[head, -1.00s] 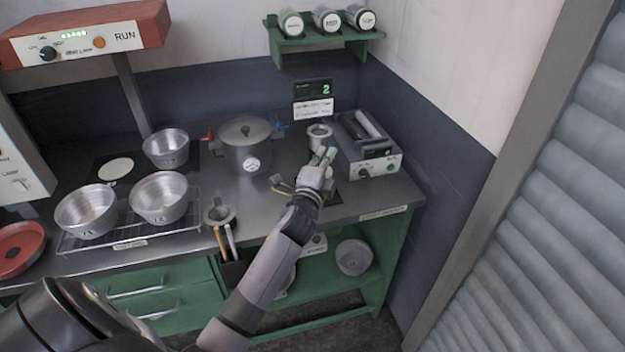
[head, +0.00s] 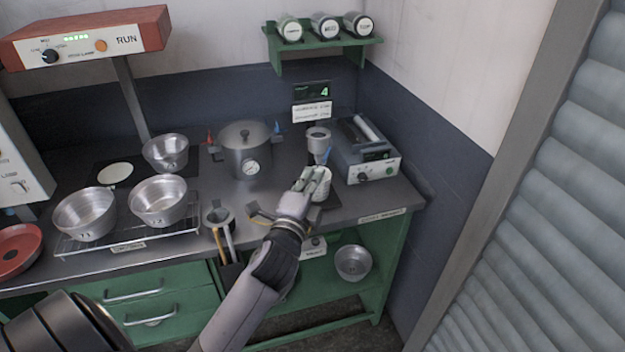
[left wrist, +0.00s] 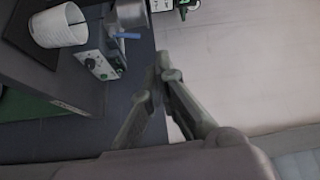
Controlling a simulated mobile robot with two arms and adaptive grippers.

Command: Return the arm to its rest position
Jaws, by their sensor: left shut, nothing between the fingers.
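My left gripper (head: 316,176) is shut and empty, held over the front right part of the bench. In the head view it partly covers a white ribbed cup (head: 323,192). The left wrist view shows its fingers together (left wrist: 160,62), with the white cup (left wrist: 58,26) apart from them at upper left. A grey metal cup-like holder (head: 318,138) with a blue tab stands behind the gripper. My right gripper is not in view.
A lidded pot (head: 240,160) with a dial stands left of the gripper. Metal bowls (head: 85,215) sit on a wire rack further left. A boxy device (head: 365,165) stands at right. A wall shelf (head: 318,42) holds jars. Free space lies before the shutter (head: 545,230).

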